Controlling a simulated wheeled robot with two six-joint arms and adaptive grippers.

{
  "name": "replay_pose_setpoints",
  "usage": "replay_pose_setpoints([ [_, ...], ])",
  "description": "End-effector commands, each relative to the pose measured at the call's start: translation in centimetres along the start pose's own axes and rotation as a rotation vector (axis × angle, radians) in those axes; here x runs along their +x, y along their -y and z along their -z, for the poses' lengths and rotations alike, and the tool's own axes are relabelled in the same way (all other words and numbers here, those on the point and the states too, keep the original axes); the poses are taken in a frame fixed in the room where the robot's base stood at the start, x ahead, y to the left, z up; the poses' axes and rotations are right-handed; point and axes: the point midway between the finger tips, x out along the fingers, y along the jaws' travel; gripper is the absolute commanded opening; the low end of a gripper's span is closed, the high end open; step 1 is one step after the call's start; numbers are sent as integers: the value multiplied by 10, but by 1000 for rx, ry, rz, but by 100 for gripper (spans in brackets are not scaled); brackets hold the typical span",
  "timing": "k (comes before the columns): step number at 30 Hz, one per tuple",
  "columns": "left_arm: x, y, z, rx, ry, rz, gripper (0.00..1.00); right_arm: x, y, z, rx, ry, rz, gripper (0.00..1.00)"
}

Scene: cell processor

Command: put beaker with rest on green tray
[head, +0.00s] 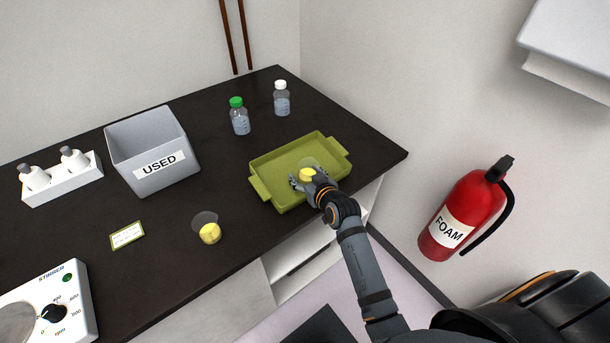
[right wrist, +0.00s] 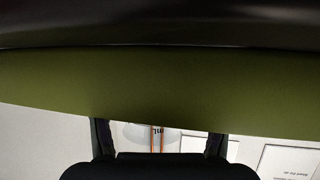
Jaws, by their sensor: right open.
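The green tray (head: 274,196) lies near the right front corner of the dark table; its green wall fills a band across the right wrist view (right wrist: 160,85). A clear beaker with yellow contents (head: 307,174) is at the tray, toward its front right. My right gripper (head: 308,183) is open around or right beside this beaker. In the right wrist view a clear piece with "mL" marking (right wrist: 140,132) shows between the fingers. Whether the beaker's base touches the tray floor is hidden. A second clear beaker with yellow contents (head: 209,231) is on the table left of the tray. My left gripper is out of view.
A grey "USED" bin (head: 150,145), a white bottle rack (head: 62,185), a small label card (head: 127,235) and a stirrer (head: 48,305) are on the left. A green-capped bottle (head: 239,117) and a white-capped bottle (head: 282,100) stand behind the tray. A fire extinguisher (head: 460,210) is at right.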

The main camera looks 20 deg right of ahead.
Motion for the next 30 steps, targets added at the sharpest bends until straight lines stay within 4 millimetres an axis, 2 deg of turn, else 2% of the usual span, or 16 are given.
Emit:
replay_pose_setpoints([
  [1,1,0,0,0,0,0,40,1,1,-14,2,29,3,73],
  [4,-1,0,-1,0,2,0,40,-1,1,-9,2,28,3,73],
  [6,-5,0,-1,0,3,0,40,-5,1,1,2,26,2,73],
  [7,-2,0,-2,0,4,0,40,-10,1,-3,2,28,2,73],
  [15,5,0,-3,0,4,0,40,-80,0,1,0,19,1,73],
  [21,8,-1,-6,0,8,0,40,-114,0,4,-1,15,1,73],
  [25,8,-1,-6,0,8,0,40,-123,0,6,0,14,1,73],
  [30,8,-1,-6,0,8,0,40,-124,0,7,0,13,1,73],
])
